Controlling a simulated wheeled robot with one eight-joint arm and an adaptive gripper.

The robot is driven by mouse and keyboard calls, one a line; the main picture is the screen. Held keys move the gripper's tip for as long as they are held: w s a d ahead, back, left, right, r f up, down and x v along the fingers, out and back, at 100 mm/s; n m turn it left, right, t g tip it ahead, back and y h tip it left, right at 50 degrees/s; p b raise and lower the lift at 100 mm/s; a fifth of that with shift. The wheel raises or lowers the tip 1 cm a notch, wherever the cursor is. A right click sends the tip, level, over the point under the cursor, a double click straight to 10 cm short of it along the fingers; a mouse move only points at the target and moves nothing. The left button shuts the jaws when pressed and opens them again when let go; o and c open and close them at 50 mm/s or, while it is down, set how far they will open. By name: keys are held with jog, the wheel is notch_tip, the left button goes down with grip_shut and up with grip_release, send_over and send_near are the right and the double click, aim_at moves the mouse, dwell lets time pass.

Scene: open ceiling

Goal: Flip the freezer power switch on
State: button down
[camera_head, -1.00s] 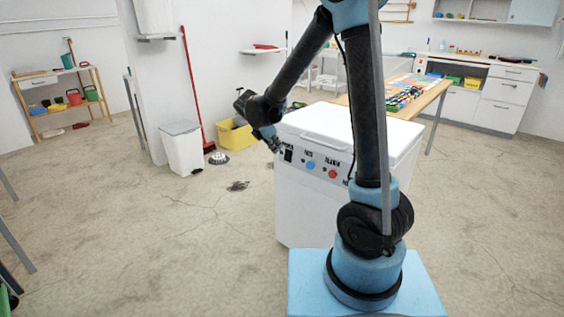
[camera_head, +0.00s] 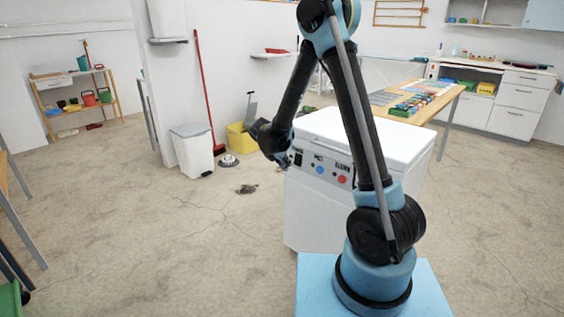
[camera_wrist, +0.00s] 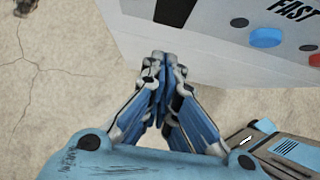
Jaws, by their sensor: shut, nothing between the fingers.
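The freezer (camera_head: 305,215) is a white chest with a closed lid, in front of me in the head view. Its front panel has a black rocker switch (camera_head: 298,159) at the left, then a blue button (camera_head: 320,169) and a red one (camera_head: 342,179). In the wrist view the black switch (camera_wrist: 174,12) is at the top edge and partly cut off, with the blue button (camera_wrist: 265,37) to its right. My gripper (camera_wrist: 161,60) is shut and empty, its tips just below the switch in that picture. Whether they touch the panel I cannot tell. In the head view the fingers are mostly hidden.
A yellow bin (camera_head: 238,140) and a white bin (camera_head: 193,151) stand left of the freezer, near a red broom (camera_head: 203,85). A table (camera_head: 436,104) with coloured items is behind it. The floor to the left is mostly open.

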aim_at(298, 160)
jog(key=shift+w+d+f, duration=0.3)
jog(key=shift+w+d, duration=0.35)
jog(key=shift+w, duration=0.2)
jog(key=shift+w+d+f, duration=0.3)
jog(key=shift+w+d, duration=0.35)
jog(key=shift+w, duration=0.15)
jog(key=shift+x, duration=1)
